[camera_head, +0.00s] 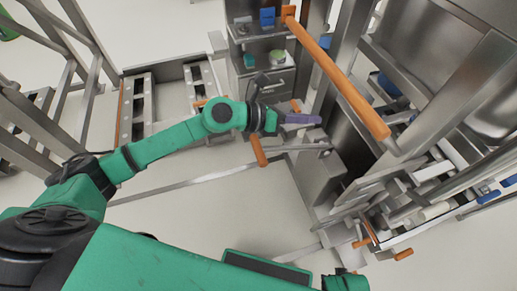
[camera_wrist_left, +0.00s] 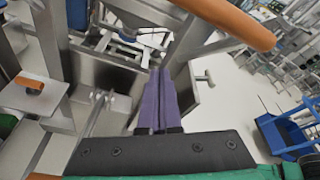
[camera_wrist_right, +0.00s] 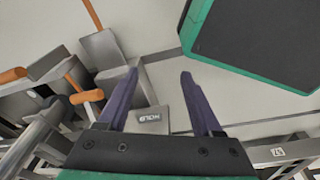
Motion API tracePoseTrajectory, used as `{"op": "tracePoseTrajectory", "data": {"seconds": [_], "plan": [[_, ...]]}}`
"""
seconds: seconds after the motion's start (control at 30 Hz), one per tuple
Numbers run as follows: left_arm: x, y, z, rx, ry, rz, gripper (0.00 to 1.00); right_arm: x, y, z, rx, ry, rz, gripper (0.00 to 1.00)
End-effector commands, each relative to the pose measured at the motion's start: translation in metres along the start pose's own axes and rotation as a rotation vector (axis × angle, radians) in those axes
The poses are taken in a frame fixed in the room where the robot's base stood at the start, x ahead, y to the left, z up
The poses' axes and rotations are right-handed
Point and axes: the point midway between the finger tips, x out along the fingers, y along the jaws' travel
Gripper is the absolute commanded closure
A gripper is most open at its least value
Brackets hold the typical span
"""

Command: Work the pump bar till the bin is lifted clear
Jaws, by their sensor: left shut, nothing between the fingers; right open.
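A long orange bar (camera_head: 340,80), which looks like the pump bar, slants across the steel machine in the head view. Its orange end also shows large at the top of the left wrist view (camera_wrist_left: 232,18). My left gripper (camera_head: 318,119) is shut and empty, with purple fingers left of and below the bar, apart from it. The left wrist view shows its fingers (camera_wrist_left: 158,72) together. I cannot tell for certain which steel part is the bin.
A small steel cabinet (camera_head: 275,85) stands behind my left gripper. A short orange handle (camera_head: 258,151) is near my left forearm. A steel rack (camera_head: 45,120) stands at the left. Rollers (camera_head: 435,212) and orange handles are at the right. The middle floor is mostly clear.

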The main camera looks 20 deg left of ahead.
Motion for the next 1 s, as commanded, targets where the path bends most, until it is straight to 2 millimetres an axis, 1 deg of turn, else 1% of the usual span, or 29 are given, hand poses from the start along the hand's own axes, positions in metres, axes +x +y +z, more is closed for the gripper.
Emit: {"op": "tracePoseTrajectory", "data": {"seconds": [0.03,0.1,0.17,0.2,0.3,0.4,0.5,0.6,0.87,1.0], "plan": [[-0.005,0.016,-0.016,0.089,0.102,0.034,1.00,0.007,-0.001,0.014,-0.002,-0.012,-0.001,0.33],[-0.016,0.039,-0.040,0.193,0.245,0.076,1.00,0.015,-0.001,0.030,-0.004,-0.020,-0.001,0.33],[-0.029,0.060,-0.058,0.264,0.360,0.114,1.00,0.020,-0.001,0.044,-0.005,-0.026,-0.002,0.33],[-0.039,0.074,-0.067,0.303,0.432,0.140,1.00,0.022,-0.002,0.053,-0.007,-0.031,-0.002,0.33],[-0.067,0.107,-0.086,0.376,0.594,0.202,1.00,0.027,-0.002,0.071,-0.009,-0.040,-0.003,0.33],[-0.092,0.130,-0.097,0.417,0.713,0.250,1.00,0.030,-0.002,0.084,-0.011,-0.047,-0.003,0.33],[-0.109,0.144,-0.103,0.433,0.784,0.279,1.00,0.031,-0.002,0.092,-0.012,-0.050,-0.003,0.33],[-0.115,0.148,-0.105,0.438,0.810,0.287,1.00,0.032,-0.002,0.095,-0.013,-0.051,-0.004,0.33],[-0.114,0.147,-0.106,0.438,0.809,0.286,1.00,0.032,-0.002,0.095,-0.013,-0.051,-0.003,0.33],[-0.110,0.150,-0.111,0.437,0.808,0.285,1.00,0.037,-0.002,0.096,-0.013,-0.051,-0.003,0.33]]}}
